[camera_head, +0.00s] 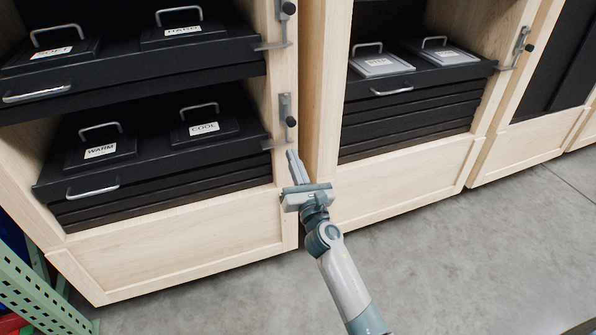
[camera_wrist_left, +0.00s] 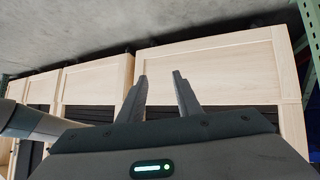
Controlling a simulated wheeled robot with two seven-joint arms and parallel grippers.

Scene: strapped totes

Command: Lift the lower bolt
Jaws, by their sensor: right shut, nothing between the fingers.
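The lower bolt (camera_head: 286,106) is a grey metal slide with a black knob on the right post of the left cabinet. It stands upright above a flat grey bracket (camera_head: 280,142) at the front edge of the lower shelf. My right gripper (camera_head: 293,158) is shut and empty. Its fingers point up, just below the bolt and bracket in the picture; I cannot tell whether they touch the post. My left gripper (camera_wrist_left: 158,77) shows only in the left wrist view, open and empty, with pale cabinet panels (camera_wrist_left: 215,68) beyond its fingers.
An upper bolt (camera_head: 283,22) sits higher on the same post. Handled black lids labelled WARM (camera_head: 85,158) and COOL (camera_head: 190,132) lie on the lower shelf. Another bolt (camera_head: 519,42) is on the right cabinet. A green perforated upright (camera_head: 35,295) stands at lower left. The grey floor (camera_head: 470,260) is clear.

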